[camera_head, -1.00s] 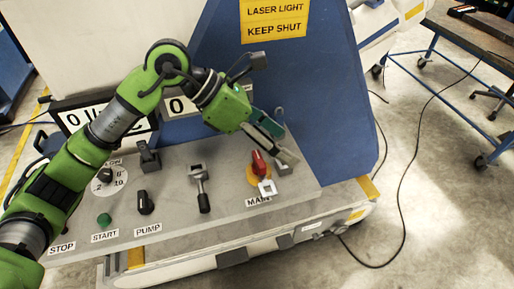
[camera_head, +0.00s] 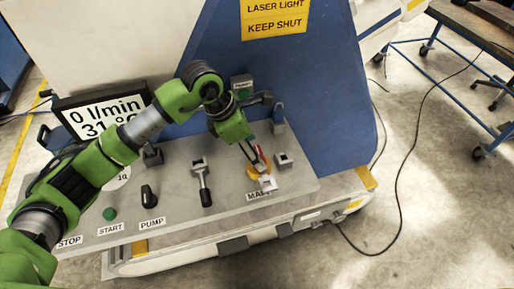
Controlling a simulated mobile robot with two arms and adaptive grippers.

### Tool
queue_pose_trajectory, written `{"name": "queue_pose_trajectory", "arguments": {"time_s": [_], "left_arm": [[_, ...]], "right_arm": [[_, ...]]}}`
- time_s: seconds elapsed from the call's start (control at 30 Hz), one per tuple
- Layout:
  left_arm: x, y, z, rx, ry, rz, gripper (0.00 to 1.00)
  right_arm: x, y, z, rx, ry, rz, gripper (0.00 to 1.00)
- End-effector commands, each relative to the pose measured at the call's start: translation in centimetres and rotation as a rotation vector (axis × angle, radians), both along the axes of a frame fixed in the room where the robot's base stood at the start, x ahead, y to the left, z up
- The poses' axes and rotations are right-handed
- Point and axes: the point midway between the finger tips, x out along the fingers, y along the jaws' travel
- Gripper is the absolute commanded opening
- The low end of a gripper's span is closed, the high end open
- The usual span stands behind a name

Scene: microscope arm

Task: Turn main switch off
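The main switch (camera_head: 262,158) is a red handle on a yellow disc, on the grey control panel (camera_head: 225,195) above the "MAIN" label, which is partly hidden. A grey metal hasp-like piece (camera_head: 268,183) sits at its lower edge. My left gripper (camera_head: 255,158) points down at the switch, with its fingers at the red handle and partly covering it. I cannot tell whether the fingers touch or clasp it. My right gripper is not in view.
The panel also carries a lever (camera_head: 205,185), a black pump knob (camera_head: 148,197) and a green start button (camera_head: 110,214). A display (camera_head: 100,115) reading 0 l/min stands behind my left arm. A grey bracket (camera_head: 284,160) sits just right of the switch.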

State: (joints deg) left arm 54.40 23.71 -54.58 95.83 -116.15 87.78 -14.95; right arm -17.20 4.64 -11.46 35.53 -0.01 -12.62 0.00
Motion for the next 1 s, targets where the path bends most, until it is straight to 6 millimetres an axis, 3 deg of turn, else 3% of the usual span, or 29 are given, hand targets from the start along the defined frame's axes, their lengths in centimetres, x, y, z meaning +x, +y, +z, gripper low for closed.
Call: {"name": "queue_pose_trajectory", "arguments": {"time_s": [0.2, 0.53, 0.73, 0.77, 1.0], "left_arm": [[0.3, -0.8, -1.9, 0.000, 0.000, 0.001, 0.65], [0.3, -0.9, -2.3, 0.000, 0.000, 0.000, 0.65], [0.3, -0.9, -2.3, 0.000, 0.000, 0.000, 0.13], [0.3, -0.9, -2.3, 0.000, -0.001, 0.000, 0.10], [0.4, -1.1, -2.3, 0.000, -0.002, 0.009, 0.10]], "right_arm": [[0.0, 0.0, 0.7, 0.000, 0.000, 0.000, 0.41], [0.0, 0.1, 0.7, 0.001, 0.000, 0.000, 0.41], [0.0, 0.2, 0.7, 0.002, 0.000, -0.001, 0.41], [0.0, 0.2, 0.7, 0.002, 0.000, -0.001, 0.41], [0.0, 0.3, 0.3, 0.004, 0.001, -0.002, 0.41]]}}
